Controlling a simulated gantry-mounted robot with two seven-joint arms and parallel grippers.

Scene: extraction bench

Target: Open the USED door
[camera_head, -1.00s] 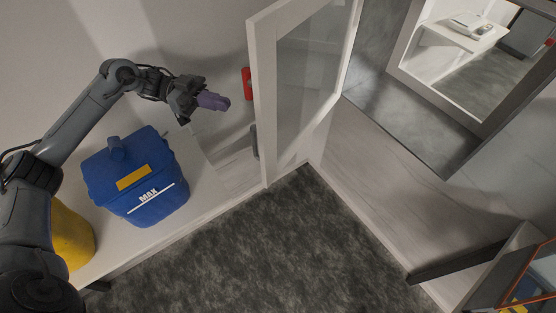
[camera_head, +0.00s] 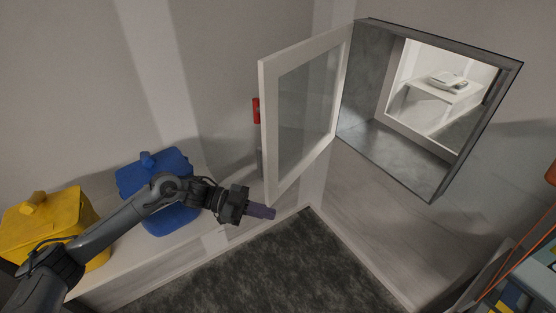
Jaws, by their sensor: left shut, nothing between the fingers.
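A white-framed glass door (camera_head: 264,138) stands swung out from the left side of a grey-framed wall hatch (camera_head: 433,188). No USED lettering can be read on it. A grey handle (camera_head: 259,163) shows at its free edge, partly hidden. My left gripper (camera_head: 262,211) has purple fingers, shut and empty. In the picture it sits just below the door's lower free corner; I cannot tell whether it touches the door. My right gripper is out of view.
A blue lidded bin (camera_head: 140,177) and a yellow bin (camera_head: 50,225) stand on a pale bench (camera_head: 120,268) at left, the blue one partly behind my left arm. A red item (camera_head: 256,110) shows beside the door. Dark floor (camera_head: 290,270) lies clear in the middle.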

